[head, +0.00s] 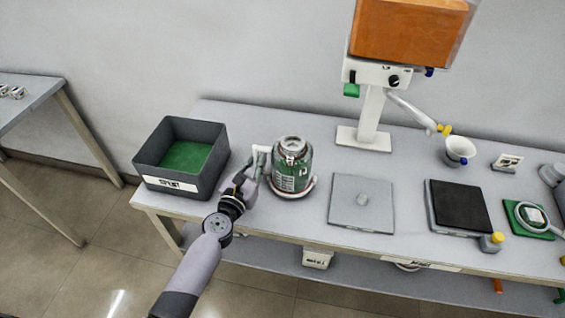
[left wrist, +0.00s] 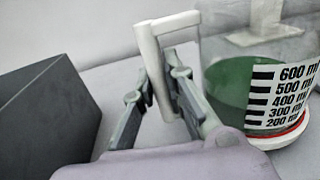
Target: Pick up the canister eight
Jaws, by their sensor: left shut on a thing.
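A canister (head: 292,172) with a metal top, green contents and a white handle stands upright on the table, on a red-and-white rimmed base. Its clear wall with a volume scale up to 600 ml fills the right of the left wrist view (left wrist: 228,85). I cannot read a number eight on it. My left gripper (head: 258,168) is at the canister's left side. In the left wrist view its fingers (left wrist: 160,92) are shut on the white handle (left wrist: 150,58), one on either side. My right gripper is not in view.
A dark bin (head: 212,172) with a green inside stands left of the canister.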

